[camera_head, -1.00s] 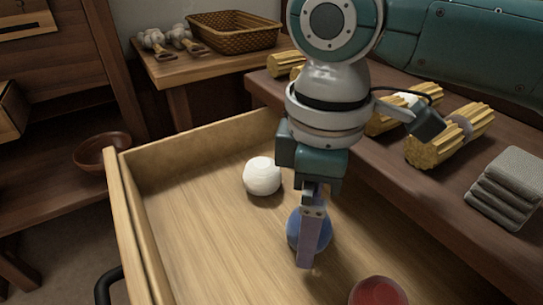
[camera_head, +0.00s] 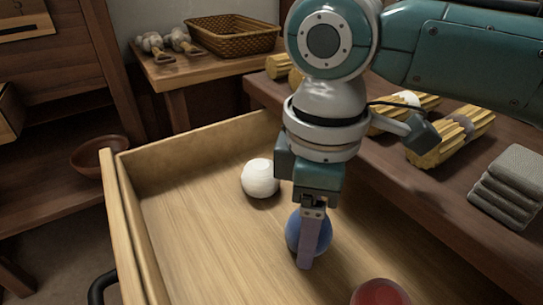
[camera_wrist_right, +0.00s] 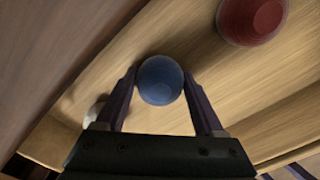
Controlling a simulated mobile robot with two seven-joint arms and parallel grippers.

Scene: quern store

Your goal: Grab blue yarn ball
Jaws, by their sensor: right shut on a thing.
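The blue yarn ball (camera_head: 294,231) is in the open wooden drawer, partly hidden behind a finger of my right gripper (camera_head: 307,262). In the right wrist view the blue yarn ball (camera_wrist_right: 160,80) sits between the two fingers of my right gripper (camera_wrist_right: 159,74), which is shut on it. The gripper points down into the drawer. Whether the ball touches the drawer floor is hard to tell. My left gripper is not in view.
In the drawer (camera_head: 190,235), a white ball (camera_head: 260,178) lies behind the blue one and a red ball (camera_head: 380,293) lies in front. A bench with ridged yellow rolls (camera_head: 438,150) and folded grey cloths (camera_head: 508,185) is at right. A brown bowl (camera_head: 92,156) is at left.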

